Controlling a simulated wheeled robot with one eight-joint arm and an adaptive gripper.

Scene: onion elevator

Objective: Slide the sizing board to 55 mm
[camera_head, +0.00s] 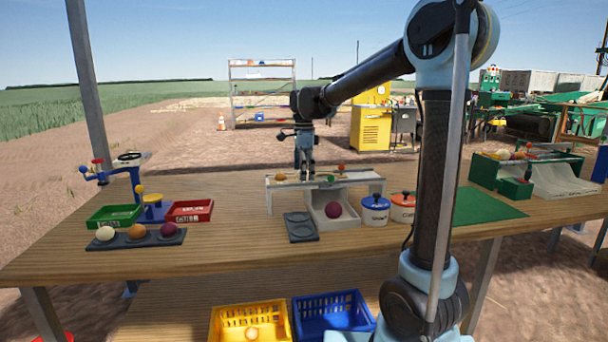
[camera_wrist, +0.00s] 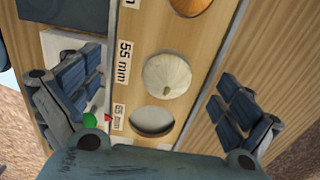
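The sizing board (camera_wrist: 195,45) is a pale wooden strip with round holes, labelled 55 mm and 65 mm in the wrist view. A white onion (camera_wrist: 167,75) shows at the 55 mm hole, and the 65 mm hole (camera_wrist: 152,120) looks empty. A brown onion (camera_wrist: 190,4) is at the top edge. In the head view the board lies on a white stand (camera_head: 376,186). My gripper (camera_head: 307,176) points down over it. In the wrist view my gripper (camera_wrist: 160,72) is open, one finger on each side of the board. Contact cannot be told. A green knob (camera_wrist: 90,121) and small red pointer (camera_wrist: 108,118) show beside the left finger.
A dark tray (camera_head: 301,227) and lidded blue pot (camera_head: 375,211) and orange pot (camera_head: 402,207) are close by. A scale and green and red trays (camera_head: 189,211) stand left.

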